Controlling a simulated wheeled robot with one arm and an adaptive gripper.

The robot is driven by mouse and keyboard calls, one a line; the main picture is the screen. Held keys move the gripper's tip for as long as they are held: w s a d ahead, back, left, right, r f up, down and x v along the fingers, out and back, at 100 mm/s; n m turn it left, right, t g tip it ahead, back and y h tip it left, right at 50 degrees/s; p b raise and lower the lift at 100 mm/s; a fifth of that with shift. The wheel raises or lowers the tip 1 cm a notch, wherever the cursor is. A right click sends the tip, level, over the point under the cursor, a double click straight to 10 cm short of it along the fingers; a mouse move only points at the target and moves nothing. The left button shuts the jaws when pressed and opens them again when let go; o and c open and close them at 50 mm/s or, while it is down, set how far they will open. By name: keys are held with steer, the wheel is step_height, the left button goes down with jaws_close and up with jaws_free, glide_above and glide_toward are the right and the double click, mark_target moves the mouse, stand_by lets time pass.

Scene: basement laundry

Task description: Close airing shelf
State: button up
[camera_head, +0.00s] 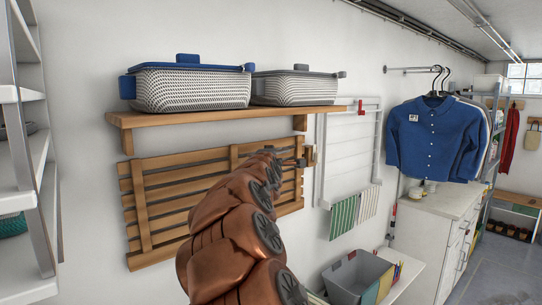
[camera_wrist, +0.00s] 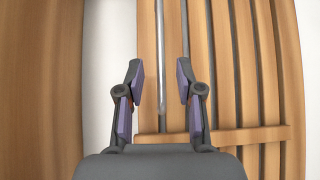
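The airing shelf (camera_head: 165,210) is a slatted wooden panel on the white wall, below a plain wooden shelf. It looks steeply set, close to the wall; its exact tilt is hard to tell. My gripper (camera_head: 306,158) is at its upper right end in the head view, with my arm covering part of the slats. In the wrist view my gripper (camera_wrist: 162,88) has its two fingers spread apart, with nothing held between them. Slats (camera_wrist: 205,30) and a thin metal rod (camera_wrist: 160,55) show beyond the fingers. Contact cannot be told.
The plain wooden shelf (camera_head: 215,115) above holds a blue-lidded basket (camera_head: 190,90) and a grey-lidded basket (camera_head: 295,88). A white wall rack (camera_head: 348,150) with cloths is just right. A grey bin (camera_head: 350,280) stands lower right. A metal shelving unit (camera_head: 35,160) stands left.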

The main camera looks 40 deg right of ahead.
steer(key=v, duration=0.6)
steer(key=shift+s+a, duration=0.2)
steer(key=shift+a, duration=0.05)
stand_by(0.4)
steer(key=s+a+f+m+g+y, duration=0.3)
steer(key=s+a+f+m+y, duration=0.1)
steer(key=s+a+f, duration=0.55)
steer(key=s+a+f+m+g+y, duration=0.4)
steer(key=s+a+f, duration=0.3)
steer(key=a+f, duration=0.5)
steer(key=s+a+f+g+y, duration=0.1)
steer(key=s+a+f+g, duration=0.1)
steer(key=s+a, duration=0.3)
steer(key=s+a+f+m+g+y, duration=0.1)
steer(key=s+a+f, duration=0.3)
steer(key=s, duration=0.5)
steer(key=s+a+f+g+y, duration=0.2)
steer(key=s+a+f+g, duration=0.1)
steer(key=s, duration=0.4)
steer(key=a+f, duration=0.1)
steer(key=a, duration=0.1)
steer(key=shift+s+a+f+g+y, duration=0.3)
steer(key=shift+s+f, duration=0.05)
steer(key=shift+f, duration=0.05)
steer(key=shift+d+m, duration=0.1)
steer(key=shift+m, duration=0.2)
